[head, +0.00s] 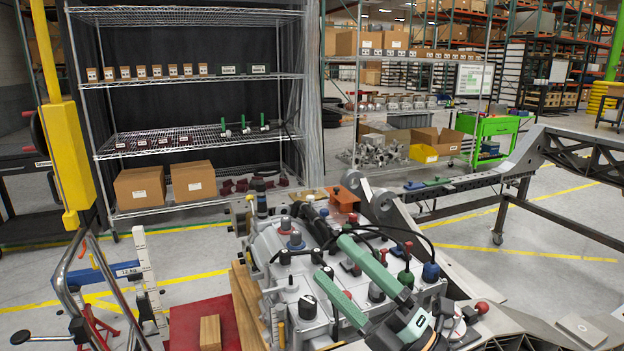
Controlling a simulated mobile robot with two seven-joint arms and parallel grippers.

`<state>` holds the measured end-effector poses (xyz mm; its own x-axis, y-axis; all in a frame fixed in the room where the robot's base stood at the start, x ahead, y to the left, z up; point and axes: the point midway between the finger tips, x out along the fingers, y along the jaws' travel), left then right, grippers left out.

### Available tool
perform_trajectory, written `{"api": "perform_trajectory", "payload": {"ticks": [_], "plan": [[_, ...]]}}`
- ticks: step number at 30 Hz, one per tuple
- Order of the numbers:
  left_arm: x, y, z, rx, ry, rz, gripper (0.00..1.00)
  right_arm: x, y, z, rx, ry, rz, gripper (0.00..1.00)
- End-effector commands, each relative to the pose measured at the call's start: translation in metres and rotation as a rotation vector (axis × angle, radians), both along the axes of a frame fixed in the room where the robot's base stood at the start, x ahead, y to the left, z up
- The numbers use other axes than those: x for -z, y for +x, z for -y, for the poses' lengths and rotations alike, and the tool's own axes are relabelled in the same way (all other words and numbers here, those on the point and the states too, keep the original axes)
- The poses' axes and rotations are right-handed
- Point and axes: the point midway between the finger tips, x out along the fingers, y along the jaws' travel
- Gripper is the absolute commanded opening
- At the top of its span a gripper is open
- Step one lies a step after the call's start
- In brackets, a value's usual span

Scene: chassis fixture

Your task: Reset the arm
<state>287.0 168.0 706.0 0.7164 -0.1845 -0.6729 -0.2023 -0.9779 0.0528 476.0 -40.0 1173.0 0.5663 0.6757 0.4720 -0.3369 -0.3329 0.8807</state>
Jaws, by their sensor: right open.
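My right gripper (333,258) comes in from the lower right, over a grey metal housing (305,325) on the chassis fixture. Its two long green fingers are parallel and spread apart, with nothing held between them. The fingers point up and left, and they cover part of the housing and its fittings. I cannot tell whether the fingertips touch anything below. My left gripper is not in view.
Black hoses and several coloured knobs crowd the housing around my right gripper. A grey chassis rail (458,185) runs to the right. A red plate (205,318) with a wooden block (210,332) lies at left. A wire shelf (200,75) stands behind. Open floor shows at right.

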Motion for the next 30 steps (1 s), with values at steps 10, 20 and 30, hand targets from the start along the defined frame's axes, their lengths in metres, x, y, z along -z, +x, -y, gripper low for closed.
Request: {"api": "perform_trajectory", "payload": {"ticks": [10,20,30], "plan": [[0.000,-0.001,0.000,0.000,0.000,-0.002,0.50,0.147,0.011,0.126,0.489,0.571,-0.858,0.99],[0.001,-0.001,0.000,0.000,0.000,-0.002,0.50,0.297,-0.104,0.172,0.859,0.792,-1.567,0.99],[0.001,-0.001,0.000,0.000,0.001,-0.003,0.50,0.349,-0.211,0.173,1.061,0.825,-1.978,0.99]]}}
